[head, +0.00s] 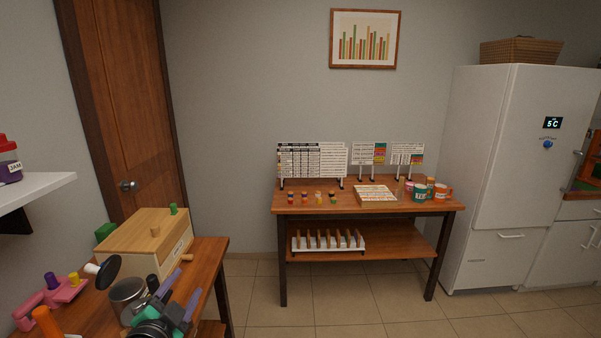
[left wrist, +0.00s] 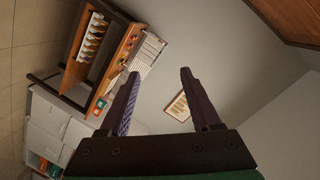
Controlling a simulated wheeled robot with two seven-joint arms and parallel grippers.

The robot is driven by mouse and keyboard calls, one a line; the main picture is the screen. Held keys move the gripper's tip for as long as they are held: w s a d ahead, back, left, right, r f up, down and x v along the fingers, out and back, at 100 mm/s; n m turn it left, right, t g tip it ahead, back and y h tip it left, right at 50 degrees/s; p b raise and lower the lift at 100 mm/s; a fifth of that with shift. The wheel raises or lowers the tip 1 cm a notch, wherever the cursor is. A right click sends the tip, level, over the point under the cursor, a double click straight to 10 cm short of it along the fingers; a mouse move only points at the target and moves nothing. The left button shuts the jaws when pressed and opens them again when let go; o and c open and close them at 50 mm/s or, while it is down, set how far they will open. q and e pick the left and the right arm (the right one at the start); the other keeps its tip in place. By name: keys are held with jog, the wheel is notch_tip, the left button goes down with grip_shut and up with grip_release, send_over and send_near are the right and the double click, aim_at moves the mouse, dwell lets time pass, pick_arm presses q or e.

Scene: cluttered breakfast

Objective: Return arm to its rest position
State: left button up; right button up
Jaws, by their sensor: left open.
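My left gripper (head: 186,282) is at the lower left in the head view, over the front right part of the near wooden table (head: 206,262). Its two purple-grey fingers are apart, pointing up and to the right. In the left wrist view the fingers of the left gripper (left wrist: 158,76) are spread with nothing between them; the far wall and room lie beyond, seen tilted. My right gripper is not in view.
A wooden box (head: 148,243), a metal canister (head: 127,297) and a pink rack (head: 52,300) crowd the near table beside my left arm. A far table (head: 365,207) with signs and mugs stands by the fridge (head: 500,150). The floor between is clear.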

pick_arm(q)
jog(key=s+d+f+n+g, duration=0.2)
jog(key=s+f+n+g, duration=0.85)
jog(key=s+f, duration=1.2)
notch_tip(320, 180, down, 29)
jog(key=s+m+g+b, duration=0.3)
jog(key=b, duration=0.3)
jog(key=s+a+f+g+b, duration=0.1)
jog(key=s+a+f+b, duration=0.2)
jog(key=s+f, duration=1.2)
jog(key=shift+s+a+f+h+b, duration=0.25)
jog(key=shift+f+b, duration=0.25)
jog(key=shift+f, duration=0.4)
jog(key=shift+w+g, duration=0.1)
jog(key=shift+g, duration=0.15)
